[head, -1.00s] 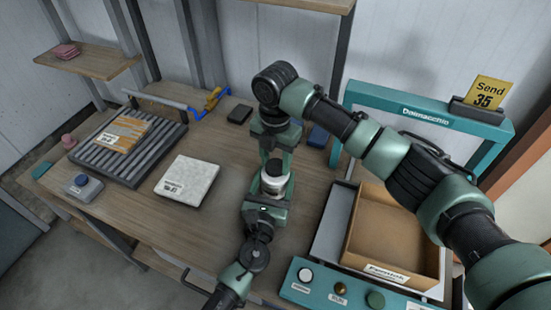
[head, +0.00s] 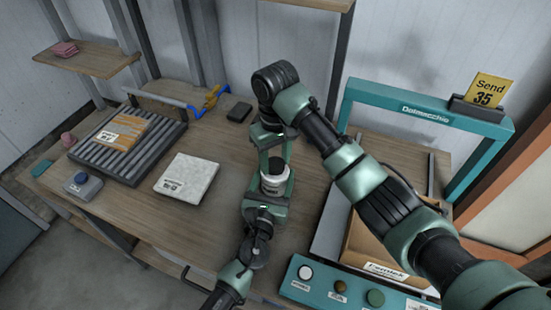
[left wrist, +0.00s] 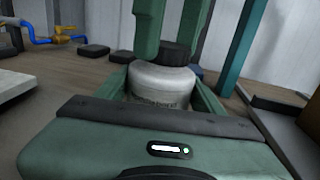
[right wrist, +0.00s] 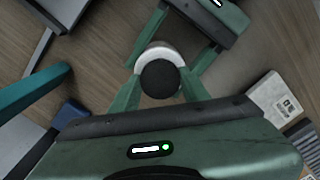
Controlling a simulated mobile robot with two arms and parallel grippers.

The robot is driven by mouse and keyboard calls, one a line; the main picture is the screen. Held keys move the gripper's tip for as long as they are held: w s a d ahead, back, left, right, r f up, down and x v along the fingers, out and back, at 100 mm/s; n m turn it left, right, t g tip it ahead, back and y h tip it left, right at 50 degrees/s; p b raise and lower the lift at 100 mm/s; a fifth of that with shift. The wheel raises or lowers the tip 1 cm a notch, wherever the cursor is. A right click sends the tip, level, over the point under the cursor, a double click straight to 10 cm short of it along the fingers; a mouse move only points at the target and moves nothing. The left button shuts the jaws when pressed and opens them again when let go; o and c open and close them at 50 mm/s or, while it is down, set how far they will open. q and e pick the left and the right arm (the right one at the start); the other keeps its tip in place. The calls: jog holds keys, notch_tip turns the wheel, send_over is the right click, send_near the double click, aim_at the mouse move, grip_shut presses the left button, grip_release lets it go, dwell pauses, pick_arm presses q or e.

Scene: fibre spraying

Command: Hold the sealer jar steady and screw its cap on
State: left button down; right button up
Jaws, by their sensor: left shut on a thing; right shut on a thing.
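The white sealer jar (head: 273,185) stands upright over the table between my left gripper's (head: 268,203) fingers. In the left wrist view the jar (left wrist: 158,86) fills the space between them. My left gripper is shut on the jar. The black cap (left wrist: 175,54) sits at the top of the jar, between the fingers of my right gripper (left wrist: 172,40). My right gripper is shut on the cap from above. The right wrist view shows the cap (right wrist: 160,79) over the jar's white shoulder (right wrist: 158,50). The thread is hidden, so I cannot tell how tight the cap is.
A white labelled slab (head: 187,178) and a roller rack (head: 128,145) lie to the left. A cardboard box (head: 372,246) is partly behind my right arm. A teal control panel (head: 350,288) is in front, and a teal frame (head: 425,110) stands at the right.

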jog(key=m, duration=0.5)
jog(key=shift+a, duration=0.2)
jog(key=m, duration=1.2)
jog(key=shift+m, duration=0.4)
jog(key=m, duration=0.6)
jog(key=shift+m, duration=0.3)
jog(key=m, duration=0.5)
jog(key=shift+w+d+m, duration=0.1)
jog(key=shift+m, duration=0.2)
jog(key=o, duration=1.3)
jog(key=shift+c, duration=0.5)
